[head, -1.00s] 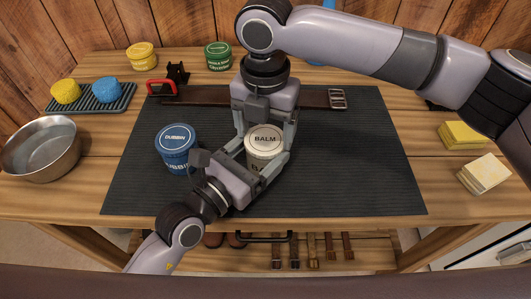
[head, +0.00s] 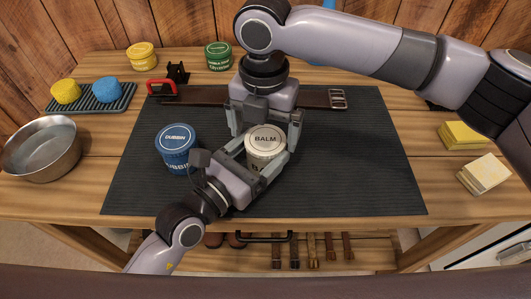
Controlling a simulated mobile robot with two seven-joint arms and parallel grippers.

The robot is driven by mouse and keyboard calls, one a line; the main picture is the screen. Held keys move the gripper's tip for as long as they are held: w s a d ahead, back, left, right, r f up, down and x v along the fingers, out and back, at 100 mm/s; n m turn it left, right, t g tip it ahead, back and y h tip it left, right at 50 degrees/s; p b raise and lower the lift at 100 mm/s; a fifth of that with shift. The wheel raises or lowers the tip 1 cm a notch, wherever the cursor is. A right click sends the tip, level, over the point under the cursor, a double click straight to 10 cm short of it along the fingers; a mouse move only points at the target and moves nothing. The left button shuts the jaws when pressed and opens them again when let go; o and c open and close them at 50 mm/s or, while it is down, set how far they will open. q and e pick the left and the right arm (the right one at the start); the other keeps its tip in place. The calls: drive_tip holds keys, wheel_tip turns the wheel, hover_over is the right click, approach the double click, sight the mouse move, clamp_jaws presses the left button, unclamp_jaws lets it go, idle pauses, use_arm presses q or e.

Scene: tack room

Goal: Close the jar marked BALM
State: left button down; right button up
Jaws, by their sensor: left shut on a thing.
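The BALM jar (head: 265,161) is cream-coloured and stands upright on the dark mat (head: 350,170). Its white lid (head: 265,139) marked BALM sits on top; I cannot tell how tightly. My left gripper (head: 262,172) comes from the lower left and is shut on the jar's body, hiding part of it. My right gripper (head: 266,142) reaches down from behind, its fingers spread on either side of the lid, with a visible gap at the right. It is open.
A blue DUBBIN jar (head: 176,150) stands close left of my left gripper. A brown belt (head: 205,96) lies behind. A metal bowl (head: 42,150) and a tray with sponges (head: 105,104) are at left, yellow blocks (head: 463,135) at right. The mat's right side is clear.

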drive_tip(key=shift+r, duration=2.25)
drive_tip(key=shift+w+r, duration=0.1)
wheel_tip(320, 180, up, 12)
use_arm(q)
unclamp_jaws()
drive_tip(key=shift+s, duration=0.1)
drive_tip(key=shift+b+v, duration=0.4)
drive_tip(key=shift+v, duration=3.1)
use_arm(e)
drive_tip(key=shift+f, duration=0.5)
